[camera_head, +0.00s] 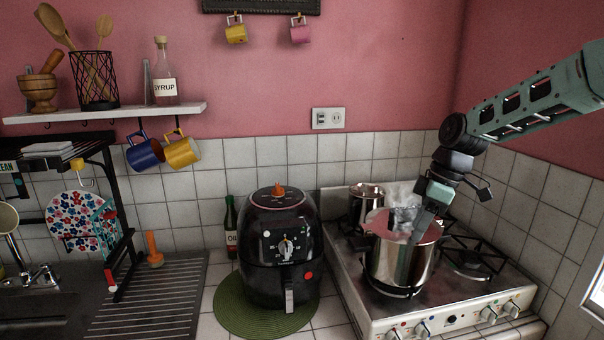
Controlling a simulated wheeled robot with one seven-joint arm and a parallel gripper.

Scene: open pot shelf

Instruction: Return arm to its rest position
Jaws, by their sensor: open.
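My arm (532,98) reaches in from the upper right of the head view and bends down over the stove. My gripper (416,228) points down at the large steel pot (386,262), with its fingers in front of and over the pot's top. The gripper is open. I cannot tell whether a fingertip touches the pot. The pot's top looks reddish, and whitish steam or haze blurs the area behind the gripper. A smaller steel pot (366,206) stands behind it on the stove.
The white gas stove (450,322) has free black grates to the right. A black air fryer (281,252) stands on a green round mat (232,318) left of the stove. A wall shelf (120,112) with hanging mugs is at upper left. The tiled right wall is close to the arm.

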